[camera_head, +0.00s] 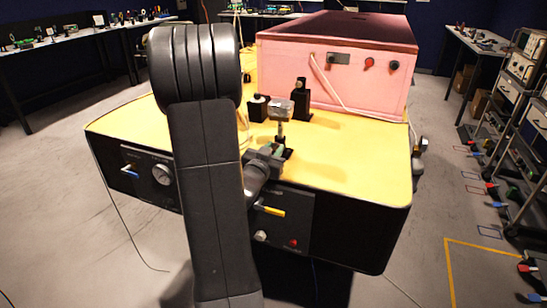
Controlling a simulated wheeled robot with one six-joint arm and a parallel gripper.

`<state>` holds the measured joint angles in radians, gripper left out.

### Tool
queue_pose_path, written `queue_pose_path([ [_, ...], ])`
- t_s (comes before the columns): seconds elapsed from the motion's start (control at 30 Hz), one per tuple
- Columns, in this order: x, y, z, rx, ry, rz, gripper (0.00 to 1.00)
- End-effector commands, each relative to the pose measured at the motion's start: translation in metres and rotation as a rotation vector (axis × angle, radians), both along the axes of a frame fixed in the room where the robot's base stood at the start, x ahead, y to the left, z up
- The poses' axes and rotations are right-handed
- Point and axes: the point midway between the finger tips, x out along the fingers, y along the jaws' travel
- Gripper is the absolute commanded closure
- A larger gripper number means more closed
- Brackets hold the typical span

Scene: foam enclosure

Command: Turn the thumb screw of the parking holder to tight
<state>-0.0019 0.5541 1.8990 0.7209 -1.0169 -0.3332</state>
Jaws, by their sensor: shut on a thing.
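My arm reaches across the yellow-topped table. My gripper (268,152) is at the table's front part, low against the near left side of a small dark post (281,132). This post looks like the parking holder and carries a clear, greyish block (280,109) on top. My gripper is shut at the holder's lower part, where the thumb screw would be. The screw itself is hidden by the jaws, so its turn position cannot be told.
A black upright mount (301,101) and a small black block with a white top (258,108) stand just behind. A pink foam enclosure (335,75) fills the table's back. The yellow tabletop (365,160) is clear at right. A yellow-handled lever (270,211) is on the front panel.

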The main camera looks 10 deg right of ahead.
Motion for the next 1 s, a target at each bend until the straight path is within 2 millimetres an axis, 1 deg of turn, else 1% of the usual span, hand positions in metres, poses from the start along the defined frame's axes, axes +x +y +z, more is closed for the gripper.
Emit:
queue_pose_path([
  [0.03, 0.0000, -0.0004, -0.0051, 0.029, -0.025, -0.001, 0.99],
  [0.3, -0.0003, -0.0004, -0.0022, 0.154, -0.106, 0.000, 0.99],
  [0.67, -0.0003, -0.0001, -0.0003, 0.170, -0.114, 0.000, 0.99],
  [0.7, -0.0004, -0.0002, -0.0003, 0.170, -0.114, 0.000, 0.73],
  [0.8, -0.0003, -0.0001, -0.0003, 0.170, -0.113, 0.000, 0.55],
  [1.0, -0.0002, -0.0001, -0.0001, 0.169, -0.114, 0.000, 0.55],
])
